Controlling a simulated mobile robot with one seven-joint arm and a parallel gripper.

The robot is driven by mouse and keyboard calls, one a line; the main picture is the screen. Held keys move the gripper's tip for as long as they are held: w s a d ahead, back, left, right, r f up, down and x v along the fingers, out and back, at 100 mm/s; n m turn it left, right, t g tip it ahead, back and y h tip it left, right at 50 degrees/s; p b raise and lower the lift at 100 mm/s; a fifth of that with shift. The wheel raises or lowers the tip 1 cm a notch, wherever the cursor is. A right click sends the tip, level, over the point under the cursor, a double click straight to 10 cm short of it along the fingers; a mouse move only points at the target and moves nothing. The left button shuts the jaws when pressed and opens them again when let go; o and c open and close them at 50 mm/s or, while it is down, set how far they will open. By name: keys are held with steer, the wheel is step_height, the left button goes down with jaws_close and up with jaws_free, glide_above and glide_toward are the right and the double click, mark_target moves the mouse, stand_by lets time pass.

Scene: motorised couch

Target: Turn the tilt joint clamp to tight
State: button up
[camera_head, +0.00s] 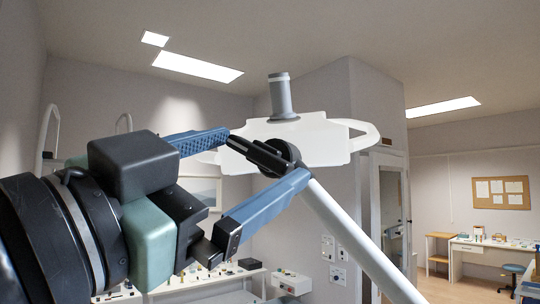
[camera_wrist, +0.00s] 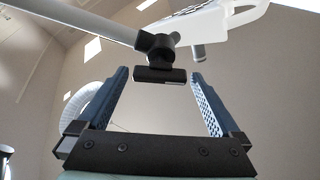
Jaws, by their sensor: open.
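The tilt joint clamp is a black round joint with a flat black lever (camera_head: 258,154), at the top end of a white pole (camera_head: 352,232). In the wrist view the clamp lever (camera_wrist: 160,75) lies crosswise between the blue fingertips, with small gaps on both sides. My gripper (camera_head: 267,153) has its two blue fingers wide apart, one above and one below the lever in the head view. It also shows in the wrist view (camera_wrist: 160,76), with nothing held. I cannot tell how deep the lever sits between the fingers. No tight or loose marking is readable.
A white panel with loop handles (camera_head: 330,135) and a grey cylinder (camera_head: 281,97) sits just behind the clamp. The white pole slants down right, close to the lower finger. A bench with equipment (camera_head: 220,278) and a desk (camera_head: 490,247) stand farther back.

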mark_target(276, 148)
steer(key=p+x, duration=0.2)
steer(key=x, duration=0.2)
steer(key=shift+d+r, duration=0.1)
steer(key=shift+r, duration=0.05)
steer(key=shift+w+d+r, duration=0.1)
steer(key=shift+w+d, duration=0.15)
steer(key=shift+w, duration=0.25)
steer(key=shift+c, duration=0.3)
steer(key=c, duration=1.1)
